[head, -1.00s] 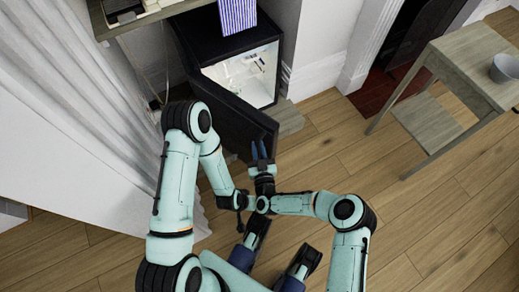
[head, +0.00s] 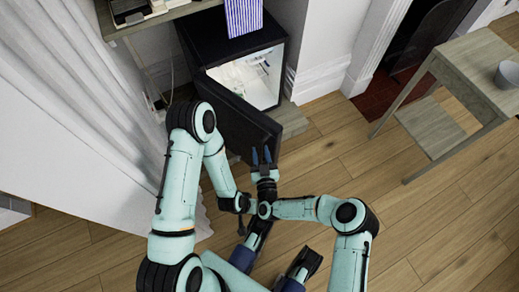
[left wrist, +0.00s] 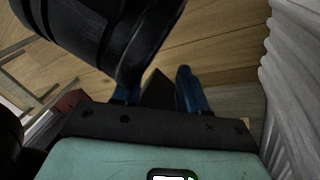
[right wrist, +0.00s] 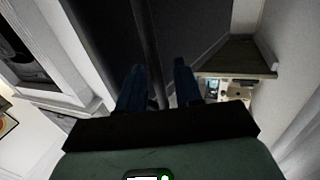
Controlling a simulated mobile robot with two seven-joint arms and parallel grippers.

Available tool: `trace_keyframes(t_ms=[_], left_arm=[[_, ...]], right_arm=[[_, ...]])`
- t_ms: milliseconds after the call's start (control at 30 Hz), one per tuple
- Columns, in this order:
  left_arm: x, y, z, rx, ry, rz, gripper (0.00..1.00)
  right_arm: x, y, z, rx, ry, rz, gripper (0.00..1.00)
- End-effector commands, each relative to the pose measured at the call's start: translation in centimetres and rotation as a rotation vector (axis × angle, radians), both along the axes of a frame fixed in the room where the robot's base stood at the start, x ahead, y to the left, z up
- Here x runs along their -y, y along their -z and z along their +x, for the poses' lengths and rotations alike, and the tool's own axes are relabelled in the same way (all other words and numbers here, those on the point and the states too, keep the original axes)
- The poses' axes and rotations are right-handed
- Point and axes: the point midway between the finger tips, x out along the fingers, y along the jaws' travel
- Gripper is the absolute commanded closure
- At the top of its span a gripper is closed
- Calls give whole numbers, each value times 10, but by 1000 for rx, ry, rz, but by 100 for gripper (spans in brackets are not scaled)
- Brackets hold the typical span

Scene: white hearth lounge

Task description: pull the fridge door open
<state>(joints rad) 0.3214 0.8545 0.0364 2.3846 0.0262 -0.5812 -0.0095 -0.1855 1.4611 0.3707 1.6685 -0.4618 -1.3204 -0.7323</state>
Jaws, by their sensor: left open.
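A white curtain (head: 85,120) hangs at the left. A striped purple-and-white item (head: 243,17) is on top of the fridge. A wooden table (head: 480,62) with a bowl (head: 508,73) and a stool (head: 430,130) stand at the right. The floor between is clear.

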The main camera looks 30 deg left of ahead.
Motion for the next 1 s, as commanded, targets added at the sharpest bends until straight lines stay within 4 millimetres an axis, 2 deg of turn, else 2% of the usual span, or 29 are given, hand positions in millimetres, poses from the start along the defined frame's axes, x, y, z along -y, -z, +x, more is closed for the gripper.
trace_keyframes(t_ms=[33, 200, 467, 633, 900, 967, 1000], left_arm=[[4, -9, -7, -16, 8, -9, 57], [18, -30, -34, -86, 38, -44, 57], [31, -49, -62, -164, 69, -81, 57], [34, -53, -69, -182, 76, -90, 57], [35, -53, -70, -185, 77, -91, 57], [35, -53, -70, -185, 77, -91, 57], [35, -54, -70, -185, 77, -91, 57]], right_arm=[[6, -3, -7, -2, -1, -2, 66], [29, -5, -36, -4, -2, -2, 66], [59, -3, -72, -3, -5, 0, 66], [67, -2, -81, -1, -5, 2, 66], [68, -1, -82, 0, -4, 1, 66], [68, -1, -82, -1, -4, 1, 82], [68, -1, -81, -2, -6, -3, 95]])
